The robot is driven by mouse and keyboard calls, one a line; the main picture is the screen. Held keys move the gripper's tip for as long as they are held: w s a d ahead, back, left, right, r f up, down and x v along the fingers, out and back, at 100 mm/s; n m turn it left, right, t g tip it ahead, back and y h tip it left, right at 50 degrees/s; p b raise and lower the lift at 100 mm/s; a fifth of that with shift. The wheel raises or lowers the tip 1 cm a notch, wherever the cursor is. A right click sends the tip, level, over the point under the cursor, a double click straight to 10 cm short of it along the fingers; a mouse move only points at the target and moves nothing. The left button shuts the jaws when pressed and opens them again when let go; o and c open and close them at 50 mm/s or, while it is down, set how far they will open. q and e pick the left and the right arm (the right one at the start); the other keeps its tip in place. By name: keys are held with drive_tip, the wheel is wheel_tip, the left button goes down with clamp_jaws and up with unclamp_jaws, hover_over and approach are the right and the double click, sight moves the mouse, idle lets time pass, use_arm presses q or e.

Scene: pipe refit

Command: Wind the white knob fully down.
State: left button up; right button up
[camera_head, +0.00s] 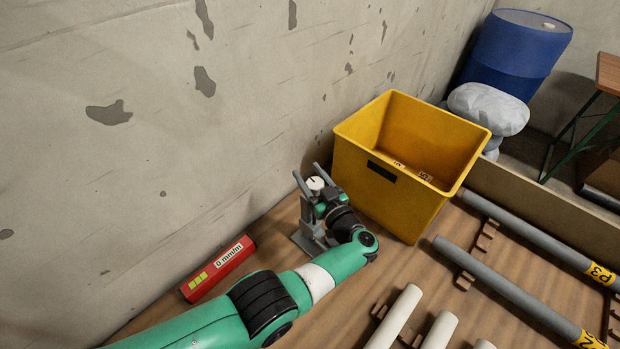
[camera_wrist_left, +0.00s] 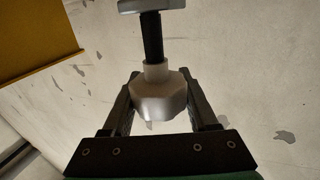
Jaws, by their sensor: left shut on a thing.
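The white knob (camera_wrist_left: 160,98) shows in the left wrist view, between the two dark fingers of my left gripper (camera_wrist_left: 162,105). It is faceted and sits on a dark threaded shaft (camera_wrist_left: 152,38), with a pale block (camera_wrist_left: 146,4) at the shaft's far end. In the head view, the white knob (camera_head: 315,183) shows at the top of a small grey stand (camera_head: 308,235). My left gripper (camera_head: 322,192) is shut on it there, and its wrist hides part of the stand. My right gripper is not in view.
A yellow bin (camera_head: 395,200) stands just right of the stand. A red box (camera_head: 218,268) with a label lies to the left by the wall. Grey pipes (camera_head: 520,292) and white pipes (camera_head: 396,318) lie on the wooden surface at the right and front.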

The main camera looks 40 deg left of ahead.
use_arm(q)
drive_tip(key=o, duration=1.4)
drive_tip(key=shift+c, duration=0.2)
drive_tip(key=shift+s+d+r+p, duration=0.1)
drive_tip(key=shift+d+p, duration=0.2)
drive_tip(key=shift+d, duration=0.2)
drive_tip(key=v, duration=1)
drive_tip(key=shift+s+d+p, duration=0.2)
drive_tip(key=shift+p, duration=0.2)
